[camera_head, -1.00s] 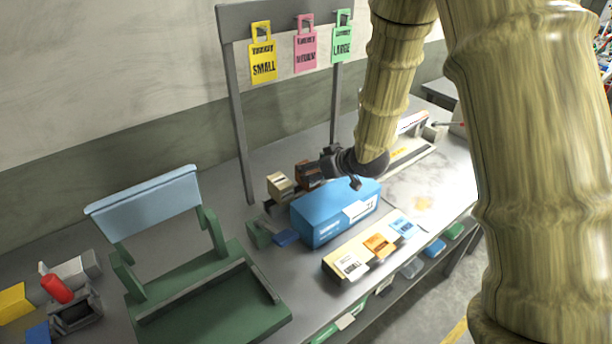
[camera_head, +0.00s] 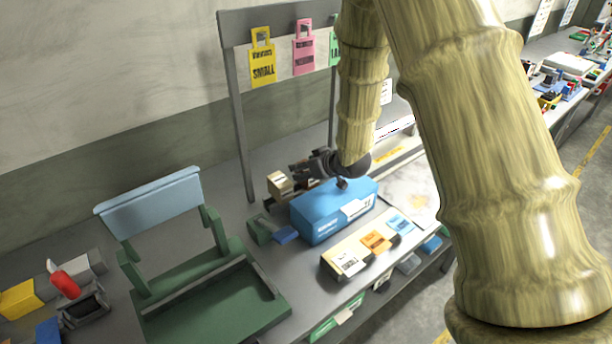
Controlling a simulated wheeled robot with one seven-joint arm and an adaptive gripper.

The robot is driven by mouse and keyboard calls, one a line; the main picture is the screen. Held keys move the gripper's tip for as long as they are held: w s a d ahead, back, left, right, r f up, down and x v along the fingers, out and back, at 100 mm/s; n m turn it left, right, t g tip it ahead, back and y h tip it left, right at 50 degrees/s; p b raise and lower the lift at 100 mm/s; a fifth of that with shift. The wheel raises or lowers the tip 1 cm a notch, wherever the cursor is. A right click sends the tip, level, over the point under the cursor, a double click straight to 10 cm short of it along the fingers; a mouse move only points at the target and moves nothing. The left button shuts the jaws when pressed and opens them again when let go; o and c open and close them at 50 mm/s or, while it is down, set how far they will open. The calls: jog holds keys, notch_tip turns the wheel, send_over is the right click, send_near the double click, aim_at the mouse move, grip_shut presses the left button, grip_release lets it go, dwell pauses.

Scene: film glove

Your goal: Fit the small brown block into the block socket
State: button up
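My gripper (camera_head: 298,168) is above the back of the bench, behind the blue box (camera_head: 332,208), with its fingers towards the left. It is small and dark here, and I cannot tell whether it is open or shut. A small tan block (camera_head: 280,183) with a pale label stands just left of and below the fingers. The brown block seen earlier at the gripper is not clearly visible; the gripper may hide it. I cannot make out the block socket for certain; the area behind the blue box is partly hidden.
A green block (camera_head: 262,228) and a small blue block (camera_head: 286,236) lie left of the blue box. A card holder (camera_head: 330,266) stands in front. A green frame with a light-blue top (camera_head: 150,202) stands at left. SMALL and other tags hang from a grey rack (camera_head: 239,120).

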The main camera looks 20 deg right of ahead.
jog(key=c, duration=0.7)
jog(key=shift+c, duration=0.2)
